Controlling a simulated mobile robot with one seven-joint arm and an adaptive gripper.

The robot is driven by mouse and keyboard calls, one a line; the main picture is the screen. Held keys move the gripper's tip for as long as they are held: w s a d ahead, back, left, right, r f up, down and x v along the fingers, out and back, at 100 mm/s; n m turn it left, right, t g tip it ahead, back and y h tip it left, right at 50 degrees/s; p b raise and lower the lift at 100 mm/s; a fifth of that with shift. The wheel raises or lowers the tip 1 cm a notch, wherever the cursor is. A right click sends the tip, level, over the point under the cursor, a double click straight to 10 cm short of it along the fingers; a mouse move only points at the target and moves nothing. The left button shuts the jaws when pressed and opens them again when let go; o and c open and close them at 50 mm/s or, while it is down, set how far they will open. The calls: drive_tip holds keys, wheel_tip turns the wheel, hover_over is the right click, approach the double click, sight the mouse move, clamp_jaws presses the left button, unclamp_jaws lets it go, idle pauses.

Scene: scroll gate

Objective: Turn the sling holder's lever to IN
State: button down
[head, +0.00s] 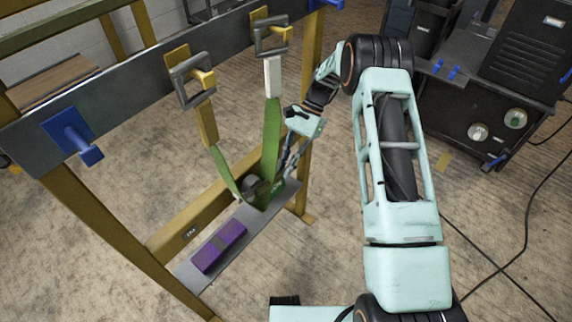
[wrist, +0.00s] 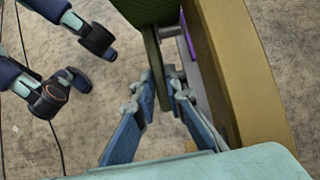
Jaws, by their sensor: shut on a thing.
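A green sling (head: 271,140) hangs in a loop from two grey buckles on the gate's dark crossbar (head: 130,72). A dark round part (head: 251,184) sits at the loop's bottom, above a grey shelf. My gripper (head: 283,172) reaches down just right of the sling, its fingertips small and partly hidden in the head view. In the wrist view, my gripper (wrist: 166,90) is shut on a narrow dark grey bar (wrist: 158,68) below the green band (wrist: 151,22). This bar may be the lever; no IN mark is readable.
A yellow post (wrist: 238,70) stands close to the right of my gripper in the wrist view. A purple block (head: 219,247) lies on the grey shelf (head: 190,274). A blue peg (head: 78,141) juts from the crossbar. A dark cabinet (head: 490,115) stands at right. Cables cross the floor.

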drive_tip(key=c, duration=2)
unclamp_jaws()
drive_tip(key=shift+o, duration=0.2)
drive_tip(key=v, duration=1.2)
